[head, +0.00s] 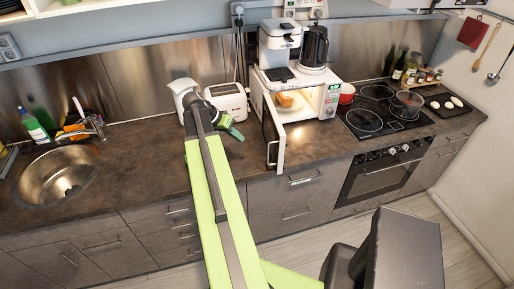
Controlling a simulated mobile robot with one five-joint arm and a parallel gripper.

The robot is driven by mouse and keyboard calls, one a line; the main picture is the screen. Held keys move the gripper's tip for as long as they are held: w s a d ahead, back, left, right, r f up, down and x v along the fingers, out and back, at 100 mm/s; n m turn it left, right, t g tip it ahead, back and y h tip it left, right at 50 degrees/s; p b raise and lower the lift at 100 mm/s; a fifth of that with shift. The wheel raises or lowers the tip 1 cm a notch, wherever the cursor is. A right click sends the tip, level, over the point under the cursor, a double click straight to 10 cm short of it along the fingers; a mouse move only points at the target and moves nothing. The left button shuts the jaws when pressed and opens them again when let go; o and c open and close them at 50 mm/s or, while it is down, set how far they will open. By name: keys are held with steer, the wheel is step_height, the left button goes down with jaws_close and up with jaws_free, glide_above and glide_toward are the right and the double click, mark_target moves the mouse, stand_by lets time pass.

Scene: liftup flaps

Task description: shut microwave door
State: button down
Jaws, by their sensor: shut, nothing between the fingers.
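The white microwave (332,100) stands on the counter, with its door (275,140) swung open toward the front. The lit cavity shows an orange food item (286,99) inside. My gripper (236,132) is at the end of my green arm, over the counter to the left of the open door and in front of the toaster. It is shut, holds nothing, and shows a gap to the door.
A white toaster (228,102) and a white kettle (183,95) stand behind my gripper. A coffee maker (280,45) sits on the microwave. A red pot (347,93) and the stovetop (377,112) are to its right. The counter left of my arm is clear up to the sink (62,174).

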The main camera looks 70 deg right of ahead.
steer(key=s+d+f+b, duration=0.3)
steer(key=s+f+b, duration=0.4)
steer(key=s+f, duration=0.1)
steer(key=shift+s+d+b, duration=0.25)
steer(key=shift+s+b, duration=0.05)
steer(key=shift+b, duration=0.1)
